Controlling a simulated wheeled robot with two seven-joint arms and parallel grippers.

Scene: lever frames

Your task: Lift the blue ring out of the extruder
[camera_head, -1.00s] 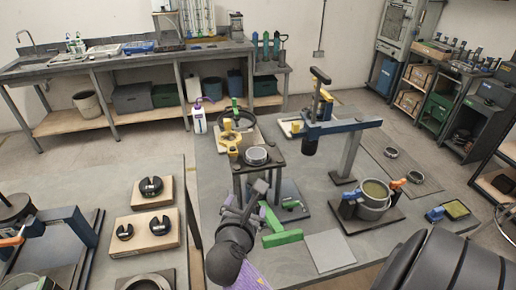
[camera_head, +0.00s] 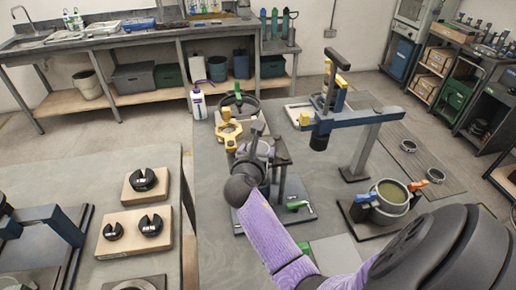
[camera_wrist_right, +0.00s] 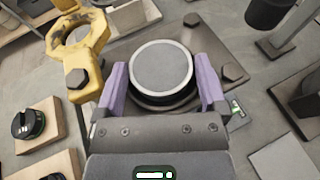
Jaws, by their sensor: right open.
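My right gripper (camera_head: 257,140) reaches over the small dark stand (camera_head: 283,157) on the middle table. In the right wrist view the open purple fingers (camera_wrist_right: 162,90) stand on either side of a round grey piece with a pale rim (camera_wrist_right: 161,72). A gap shows beside it, and I cannot tell if either finger touches. The piece sits on the stand's dark top plate (camera_wrist_right: 205,45). In the head view the gripper largely hides it. No clearly blue ring shows there; I cannot tell whether this pale-rimmed piece is the ring. My left gripper is not in view.
A yellow clamp (camera_head: 228,128) stands close left of the gripper, also in the right wrist view (camera_wrist_right: 78,50). A blue lever frame (camera_head: 350,118) rises to the right. A pot (camera_head: 390,203) stands nearer right. Black slotted discs (camera_head: 151,225) lie on the left table.

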